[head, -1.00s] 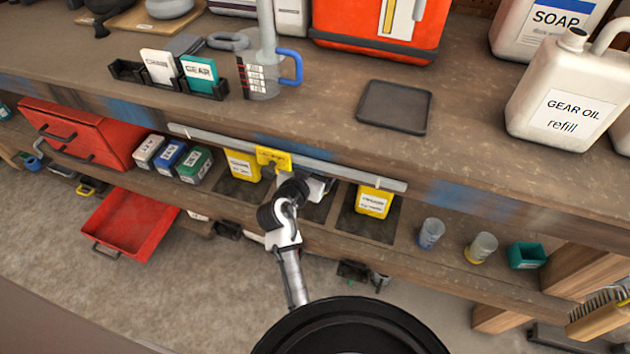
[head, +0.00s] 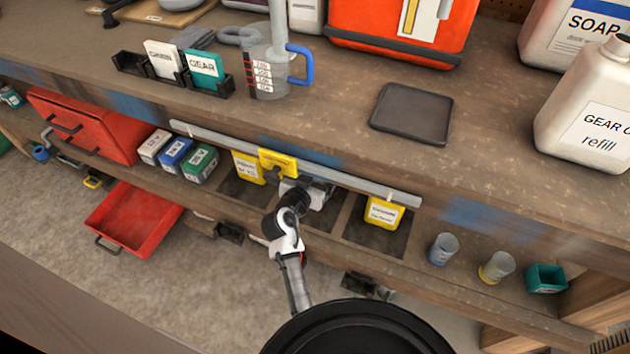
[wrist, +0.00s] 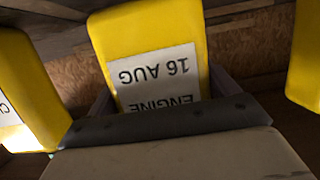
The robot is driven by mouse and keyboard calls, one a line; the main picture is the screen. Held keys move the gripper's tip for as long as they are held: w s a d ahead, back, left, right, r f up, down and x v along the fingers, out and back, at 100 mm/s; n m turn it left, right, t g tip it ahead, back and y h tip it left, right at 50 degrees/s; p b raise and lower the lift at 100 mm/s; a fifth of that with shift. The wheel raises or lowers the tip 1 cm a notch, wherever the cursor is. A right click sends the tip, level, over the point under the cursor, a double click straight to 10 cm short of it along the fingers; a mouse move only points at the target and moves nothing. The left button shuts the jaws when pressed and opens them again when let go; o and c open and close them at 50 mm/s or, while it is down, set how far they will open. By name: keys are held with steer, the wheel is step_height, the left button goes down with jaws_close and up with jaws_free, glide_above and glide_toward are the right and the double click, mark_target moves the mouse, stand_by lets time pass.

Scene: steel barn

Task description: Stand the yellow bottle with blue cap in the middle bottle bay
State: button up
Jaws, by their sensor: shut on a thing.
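A yellow bottle (wrist: 150,45) fills the middle of the wrist view, its white label reading "16 AUG ENGINE" upside down. My gripper (head: 312,190) is shut on it, at the middle bottle bay (head: 322,218) under the bench rail. Yellow bottles stand in the left bay (head: 248,168) and the right bay (head: 383,213). The wrist view also shows yellow bottles at its left (wrist: 28,90) and right (wrist: 306,60) edges.
An open red drawer (head: 130,218) juts out at lower left.

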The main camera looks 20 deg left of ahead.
steer(key=shift+f, duration=1.1)
steer(key=shift+f+b, duration=0.2)
steer(key=shift+b, duration=0.15)
steer(key=o, duration=1.5)
